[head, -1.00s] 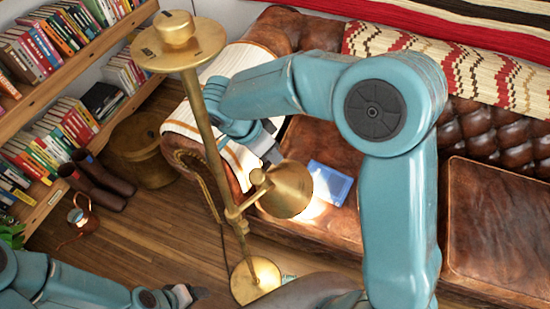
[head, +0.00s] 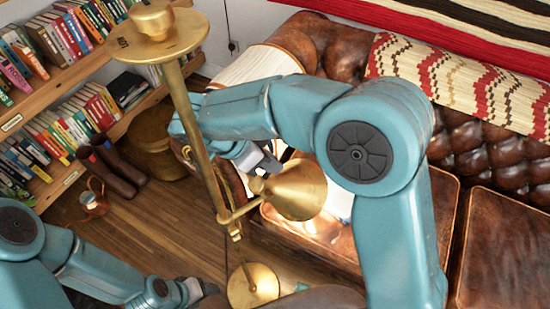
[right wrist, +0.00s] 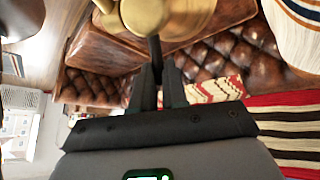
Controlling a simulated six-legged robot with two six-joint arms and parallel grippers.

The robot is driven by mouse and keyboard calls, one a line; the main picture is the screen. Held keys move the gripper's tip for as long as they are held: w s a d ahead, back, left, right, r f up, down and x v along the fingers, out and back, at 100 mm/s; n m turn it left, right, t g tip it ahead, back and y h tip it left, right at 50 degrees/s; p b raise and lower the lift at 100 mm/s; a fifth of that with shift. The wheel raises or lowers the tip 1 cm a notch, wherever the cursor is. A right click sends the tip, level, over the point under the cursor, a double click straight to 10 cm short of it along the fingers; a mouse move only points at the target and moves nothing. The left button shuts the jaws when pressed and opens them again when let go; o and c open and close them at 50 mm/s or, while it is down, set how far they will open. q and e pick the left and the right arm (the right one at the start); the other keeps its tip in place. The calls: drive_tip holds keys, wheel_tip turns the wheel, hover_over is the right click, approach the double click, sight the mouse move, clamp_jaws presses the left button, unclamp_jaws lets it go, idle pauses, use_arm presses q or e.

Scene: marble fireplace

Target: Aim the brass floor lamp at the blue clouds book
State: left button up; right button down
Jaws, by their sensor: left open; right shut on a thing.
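The brass floor lamp (head: 205,165) stands upright in the head view, its cone-shaped head (head: 300,190) facing right toward the sofa seat. My right gripper (head: 266,168) is shut on the lamp head's back end; in the right wrist view its fingers (right wrist: 157,88) meet a dark stem below the brass head (right wrist: 152,14). A bright light patch falls on the seat beside the lamp head. The blue clouds book is not clearly visible; the lamp head, my right arm and glare cover that spot. My left gripper (head: 205,290) is open and empty, low at the left, apart from the lamp.
A brown leather sofa (head: 500,240) with a patterned throw (head: 460,85) runs along the right. Bookshelves (head: 60,90) stand at the left. Boots (head: 118,170), a copper can (head: 93,198) and a brass pot (head: 155,150) are on the wooden floor. Some floor near the lamp is clear.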

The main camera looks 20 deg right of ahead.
drive_tip(key=shift+a+r, duration=0.1)
drive_tip(key=shift+a, duration=0.05)
drive_tip(key=c, duration=1.1)
unclamp_jaws()
drive_tip(key=shift+a, duration=0.1)
drive_tip(key=shift+c, duration=0.2)
